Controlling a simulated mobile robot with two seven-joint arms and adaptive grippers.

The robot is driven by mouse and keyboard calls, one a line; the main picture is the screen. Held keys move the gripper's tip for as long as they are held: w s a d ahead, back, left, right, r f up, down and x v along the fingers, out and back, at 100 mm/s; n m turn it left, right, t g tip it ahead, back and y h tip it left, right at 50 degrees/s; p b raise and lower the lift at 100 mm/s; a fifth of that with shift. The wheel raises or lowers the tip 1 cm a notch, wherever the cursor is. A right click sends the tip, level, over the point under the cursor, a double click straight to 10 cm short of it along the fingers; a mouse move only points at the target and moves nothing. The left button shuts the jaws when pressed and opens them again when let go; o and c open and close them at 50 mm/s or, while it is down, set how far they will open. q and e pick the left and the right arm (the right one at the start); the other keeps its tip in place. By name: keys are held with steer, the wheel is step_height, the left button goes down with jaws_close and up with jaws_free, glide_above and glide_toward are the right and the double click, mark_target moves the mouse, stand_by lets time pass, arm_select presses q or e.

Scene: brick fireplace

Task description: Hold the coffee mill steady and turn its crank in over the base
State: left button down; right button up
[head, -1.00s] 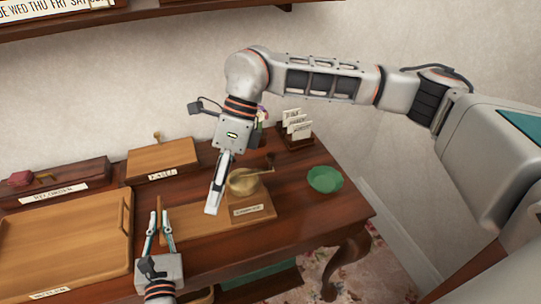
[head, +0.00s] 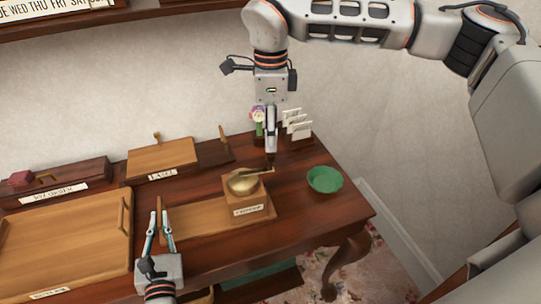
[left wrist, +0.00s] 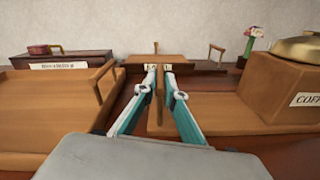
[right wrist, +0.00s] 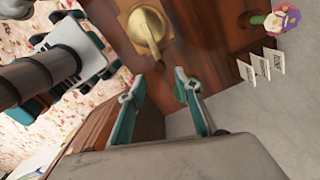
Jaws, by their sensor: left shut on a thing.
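The coffee mill (head: 258,198) is a wooden box with a brass top (head: 241,182) and a front label, standing at the right end of a wooden base board (head: 205,222). Its brass crank (head: 261,173) points right and slightly back, past the box; it also shows in the right wrist view (right wrist: 148,38). My left gripper (head: 159,214) is shut on the upright wooden handle (left wrist: 159,88) at the board's left end. My right gripper (head: 270,150) points down at the crank's outer end. Its fingers (right wrist: 159,76) are apart, with the dark knob (right wrist: 159,66) near the gap.
A green bowl (head: 325,180) stands right of the mill. A card holder (head: 298,128) and a flower figure (head: 258,118) are behind. A wooden tray (head: 60,240) and a labelled box (head: 162,158) are to the left. The wall is close behind.

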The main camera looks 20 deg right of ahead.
mark_target(270, 155)
step_height(270, 155, down, 7)
steer(key=shift+f, duration=0.15)
steer(key=shift+c, duration=0.5)
jaws_close()
